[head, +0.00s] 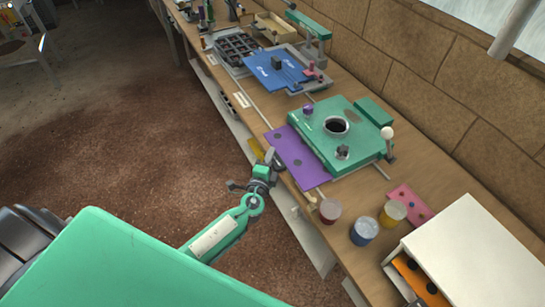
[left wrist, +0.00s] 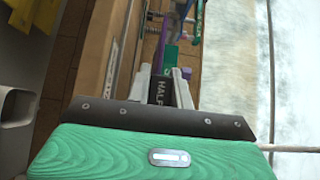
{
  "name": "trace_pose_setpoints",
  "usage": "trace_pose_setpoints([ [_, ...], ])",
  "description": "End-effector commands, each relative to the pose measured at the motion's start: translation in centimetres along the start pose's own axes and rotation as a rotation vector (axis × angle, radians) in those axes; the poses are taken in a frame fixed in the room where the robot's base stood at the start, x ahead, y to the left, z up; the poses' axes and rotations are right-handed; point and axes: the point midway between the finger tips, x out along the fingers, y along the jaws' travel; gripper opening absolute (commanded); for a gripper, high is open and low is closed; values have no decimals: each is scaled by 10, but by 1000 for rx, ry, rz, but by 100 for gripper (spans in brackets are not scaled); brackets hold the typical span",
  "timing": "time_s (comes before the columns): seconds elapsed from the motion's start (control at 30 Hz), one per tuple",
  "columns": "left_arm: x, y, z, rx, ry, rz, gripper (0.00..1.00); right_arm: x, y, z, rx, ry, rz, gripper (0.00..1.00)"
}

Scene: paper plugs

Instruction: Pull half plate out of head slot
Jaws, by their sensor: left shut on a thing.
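My left gripper (head: 270,162) is at the near table edge, beside the purple sheet (head: 297,157) in front of the green machine (head: 330,140). In the left wrist view the gripper (left wrist: 171,86) is shut on a dark piece lettered "HALF", the half plate (left wrist: 184,93). The fingers hide part of it. A small yellow piece (head: 254,147) shows beside the gripper in the head view; I cannot tell whether it belongs to the half plate. The head slot cannot be made out, so I cannot tell how far the plate sits in it. My right gripper is not in view.
Red (head: 330,210), blue (head: 364,231) and yellow (head: 392,213) jars stand near a white box (head: 470,255) with an open drawer. A blue board (head: 278,70) and black tray (head: 237,46) lie farther along. A stone wall (head: 440,70) backs the table. The floor side is clear.

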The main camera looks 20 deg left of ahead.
Motion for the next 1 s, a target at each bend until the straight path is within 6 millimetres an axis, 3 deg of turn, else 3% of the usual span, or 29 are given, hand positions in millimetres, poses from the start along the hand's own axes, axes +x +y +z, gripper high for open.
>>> trace_pose_setpoints([
  [1.0,-22,1,22,0,0,1,0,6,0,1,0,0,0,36],
])
